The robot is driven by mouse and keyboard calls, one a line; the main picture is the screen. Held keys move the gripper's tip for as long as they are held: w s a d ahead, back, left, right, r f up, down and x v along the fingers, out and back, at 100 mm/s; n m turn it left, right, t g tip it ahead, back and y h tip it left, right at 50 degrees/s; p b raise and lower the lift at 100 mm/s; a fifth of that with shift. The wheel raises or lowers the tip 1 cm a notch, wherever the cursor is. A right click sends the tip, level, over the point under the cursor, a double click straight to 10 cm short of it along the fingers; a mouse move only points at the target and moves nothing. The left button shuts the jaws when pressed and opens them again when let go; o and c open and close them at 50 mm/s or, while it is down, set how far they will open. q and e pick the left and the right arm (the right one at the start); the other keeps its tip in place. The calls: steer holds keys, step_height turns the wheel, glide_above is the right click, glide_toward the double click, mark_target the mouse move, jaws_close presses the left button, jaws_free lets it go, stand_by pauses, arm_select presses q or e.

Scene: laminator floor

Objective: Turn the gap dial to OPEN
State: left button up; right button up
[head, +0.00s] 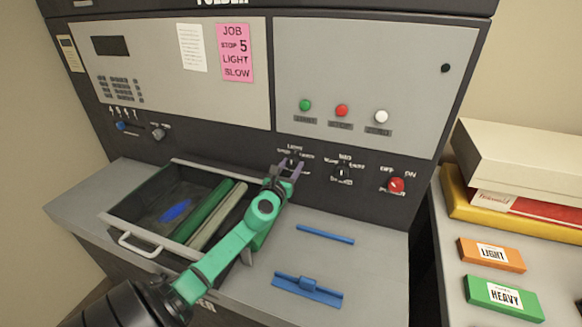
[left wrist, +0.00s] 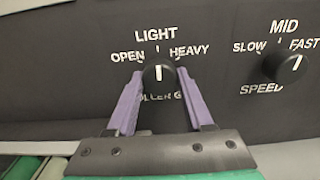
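The gap dial (left wrist: 159,75) is a black knob with a white pointer mark, on the dark panel. OPEN is printed at its upper left, LIGHT above and HEAVY at its upper right. The mark points up, towards LIGHT. The lettering below is partly hidden. My left gripper (left wrist: 160,82) is open, with one purple finger on each side of the dial and a small gap visible by each. In the head view, my left gripper (head: 289,173) reaches the panel and partly covers the dial. My right gripper is not in view.
The speed dial (left wrist: 291,66) is to the right, and a red knob (head: 396,186) is beyond it. An open drawer (head: 140,232) with rollers lies below left. Blue parts (head: 307,289) lie on the grey shelf. Orange (head: 491,254) and green (head: 503,298) boxes stand at right.

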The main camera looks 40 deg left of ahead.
arm_select(q)
jaws_close()
steer(key=shift+f+n+b, duration=0.1)
steer(key=shift+n+b, duration=0.25)
steer(key=shift+n, duration=0.65)
steer(key=n+b, duration=0.1)
steer(key=n, duration=0.2)
steer(key=shift+d, duration=0.1)
steer(key=n, duration=0.4)
steer(key=shift+n, duration=0.3)
steer(key=shift+n+b, duration=0.4)
steer(key=shift+n, duration=0.8)
